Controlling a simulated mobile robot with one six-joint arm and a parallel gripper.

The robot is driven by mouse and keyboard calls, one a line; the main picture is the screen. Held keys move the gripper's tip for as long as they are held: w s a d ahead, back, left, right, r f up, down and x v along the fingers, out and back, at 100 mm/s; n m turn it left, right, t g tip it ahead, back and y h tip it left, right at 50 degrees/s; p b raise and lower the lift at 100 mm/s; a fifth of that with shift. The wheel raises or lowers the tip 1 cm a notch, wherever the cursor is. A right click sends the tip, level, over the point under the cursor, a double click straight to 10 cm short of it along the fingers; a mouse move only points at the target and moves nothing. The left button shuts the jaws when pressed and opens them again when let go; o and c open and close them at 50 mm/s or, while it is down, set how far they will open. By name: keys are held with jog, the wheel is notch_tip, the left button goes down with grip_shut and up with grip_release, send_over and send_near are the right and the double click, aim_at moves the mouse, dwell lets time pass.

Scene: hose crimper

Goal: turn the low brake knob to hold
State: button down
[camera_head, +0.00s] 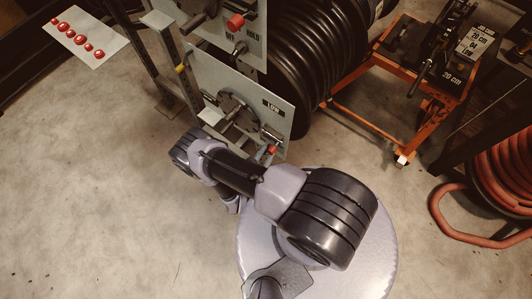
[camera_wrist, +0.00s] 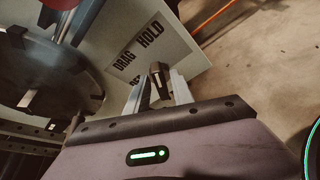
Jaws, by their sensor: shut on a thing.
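The low panel (camera_head: 292,108) is a pale plate marked LOW in the head view, with a reel hub in front of it. The wrist view shows part of this plate (camera_wrist: 185,50) with the words DRAG and HOLD and a third word mostly hidden. The low brake knob (camera_wrist: 157,82) is small and dark with a light mark, below the words. My gripper (camera_wrist: 158,94) has one finger on each side of it and is shut on it. Which word the knob points at I cannot tell. In the head view my arm hides the knob and my fingers.
A red handle (camera_wrist: 62,4) and a dark round hub (camera_wrist: 50,75) are close on the left in the wrist view. The upper panel (camera_head: 260,22) with its own knob (camera_head: 240,47) is above.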

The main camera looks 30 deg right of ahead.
dwell(0.4)
jog(key=c, duration=1.4)
grip_release()
jog(key=shift+c, duration=0.2)
jog(key=p+v, duration=0.4)
jog(key=v, duration=1.3)
jog(key=shift+a, duration=0.15)
jog(key=shift+r, duration=0.1)
